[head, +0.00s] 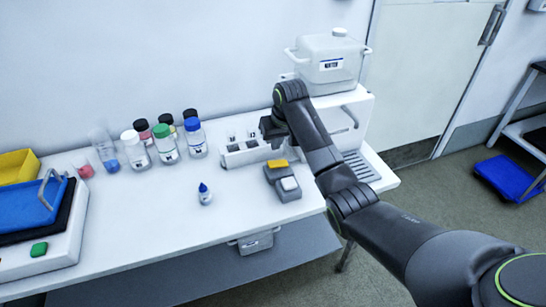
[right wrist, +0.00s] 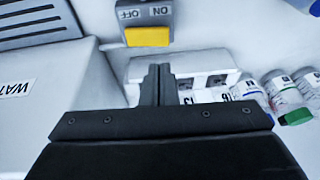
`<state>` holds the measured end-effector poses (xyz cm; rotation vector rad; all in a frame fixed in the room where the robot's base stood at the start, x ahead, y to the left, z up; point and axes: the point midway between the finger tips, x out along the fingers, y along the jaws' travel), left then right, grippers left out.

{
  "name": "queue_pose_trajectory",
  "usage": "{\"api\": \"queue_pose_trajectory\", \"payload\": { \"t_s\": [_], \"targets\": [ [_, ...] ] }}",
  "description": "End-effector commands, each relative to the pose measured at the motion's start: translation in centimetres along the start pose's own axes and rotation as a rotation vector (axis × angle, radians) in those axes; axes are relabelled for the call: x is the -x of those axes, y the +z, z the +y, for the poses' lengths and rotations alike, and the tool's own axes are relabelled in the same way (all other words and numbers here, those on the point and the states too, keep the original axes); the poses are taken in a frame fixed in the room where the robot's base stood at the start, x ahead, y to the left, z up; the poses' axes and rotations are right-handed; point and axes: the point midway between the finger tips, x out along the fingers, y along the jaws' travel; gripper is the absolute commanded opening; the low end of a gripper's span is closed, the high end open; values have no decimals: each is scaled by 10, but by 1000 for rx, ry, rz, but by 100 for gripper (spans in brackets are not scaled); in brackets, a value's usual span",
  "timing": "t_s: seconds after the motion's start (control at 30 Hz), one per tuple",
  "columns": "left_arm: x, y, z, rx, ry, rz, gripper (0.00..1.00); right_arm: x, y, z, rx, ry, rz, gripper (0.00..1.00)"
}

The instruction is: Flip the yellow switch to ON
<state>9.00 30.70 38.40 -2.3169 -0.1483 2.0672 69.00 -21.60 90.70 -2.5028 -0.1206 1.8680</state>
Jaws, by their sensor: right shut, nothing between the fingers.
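The yellow switch (head: 278,163) sits at the back end of a small dark grey box (head: 284,192) on the white bench. Which way the switch is tipped I cannot tell. My right gripper (head: 273,130) is above and behind the switch, apart from it, near a white vial rack (head: 260,152). In the right wrist view its fingers (right wrist: 157,80) are together and empty, below the switch in the picture. My left gripper is not in view.
A white machine with a container (head: 328,58) labelled WATER stands right of the rack.

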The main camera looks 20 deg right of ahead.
Motion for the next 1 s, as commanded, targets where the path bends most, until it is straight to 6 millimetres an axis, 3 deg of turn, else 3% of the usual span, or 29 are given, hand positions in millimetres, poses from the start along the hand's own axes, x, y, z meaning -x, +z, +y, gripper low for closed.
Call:
{"api": "queue_pose_trajectory", "payload": {
  "t_s": [0.2, 0.4, 1.0],
  "targets": [
    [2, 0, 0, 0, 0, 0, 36, -40, 5, -2, -1, -1, -5, 0],
    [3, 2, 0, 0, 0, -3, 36, -59, 11, -4, 0, 0, -2, 0],
    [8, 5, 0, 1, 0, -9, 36, -67, 13, -8, 11, 41, -3, 0]
  ]
}}
